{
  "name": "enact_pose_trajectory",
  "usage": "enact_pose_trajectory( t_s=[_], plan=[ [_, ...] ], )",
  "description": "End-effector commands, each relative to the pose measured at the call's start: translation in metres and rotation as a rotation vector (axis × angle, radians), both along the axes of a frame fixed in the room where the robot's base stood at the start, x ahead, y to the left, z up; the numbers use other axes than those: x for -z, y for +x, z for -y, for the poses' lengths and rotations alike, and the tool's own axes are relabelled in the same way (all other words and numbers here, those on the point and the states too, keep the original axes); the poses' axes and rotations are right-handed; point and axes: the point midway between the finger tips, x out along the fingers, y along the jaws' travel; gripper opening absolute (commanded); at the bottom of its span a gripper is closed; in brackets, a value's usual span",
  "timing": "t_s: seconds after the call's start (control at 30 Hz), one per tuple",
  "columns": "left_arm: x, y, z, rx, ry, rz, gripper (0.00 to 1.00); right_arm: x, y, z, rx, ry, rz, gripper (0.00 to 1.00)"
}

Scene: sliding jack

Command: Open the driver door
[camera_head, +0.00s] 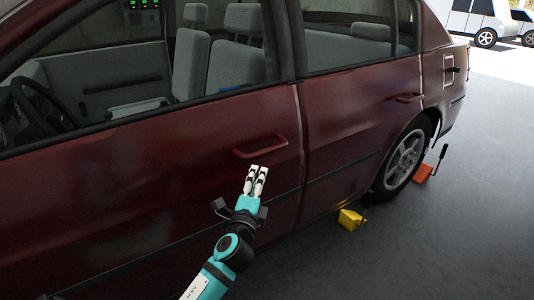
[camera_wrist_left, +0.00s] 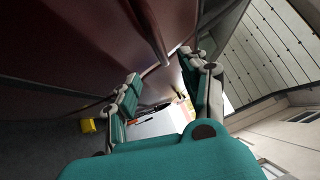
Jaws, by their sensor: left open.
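The driver door (camera_head: 150,190) is the dark red front door of the car, and it looks shut. Its red handle (camera_head: 260,147) is a horizontal bar at the door's rear edge. My left gripper (camera_head: 257,169) is open, with its fingertips just below the handle in the head view. In the left wrist view the handle (camera_wrist_left: 156,38) runs down toward the space between the two teal fingers of my gripper (camera_wrist_left: 158,68). I cannot tell whether the fingers touch it. My right gripper is not in view.
The rear door (camera_head: 360,120) sits right behind the driver door. A yellow wheel chock (camera_head: 350,219) and an orange jack-like object (camera_head: 424,173) are on the floor near the rear wheel (camera_head: 402,160). Grey floor (camera_head: 430,250) beside the car is clear.

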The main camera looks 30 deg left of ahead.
Motion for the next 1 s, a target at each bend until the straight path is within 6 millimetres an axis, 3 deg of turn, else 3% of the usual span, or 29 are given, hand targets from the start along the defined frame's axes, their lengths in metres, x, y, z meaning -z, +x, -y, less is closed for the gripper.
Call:
enact_pose_trajectory(
  t_s=[0.3, 0.5, 0.7, 1.0],
  plan=[
    [-0.01, 0.067, -0.027, -0.001, -0.002, 0.002, 0.45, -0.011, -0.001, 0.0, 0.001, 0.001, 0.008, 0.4],
    [-0.015, 0.101, -0.041, -0.001, -0.003, 0.0, 0.45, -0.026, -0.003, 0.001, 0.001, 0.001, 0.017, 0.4],
    [-0.016, 0.12, -0.048, 0.0, -0.004, -0.001, 0.45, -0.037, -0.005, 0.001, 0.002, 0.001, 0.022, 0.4],
    [-0.018, 0.124, -0.05, 0.001, -0.003, -0.001, 0.45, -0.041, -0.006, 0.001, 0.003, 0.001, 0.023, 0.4]
  ],
)
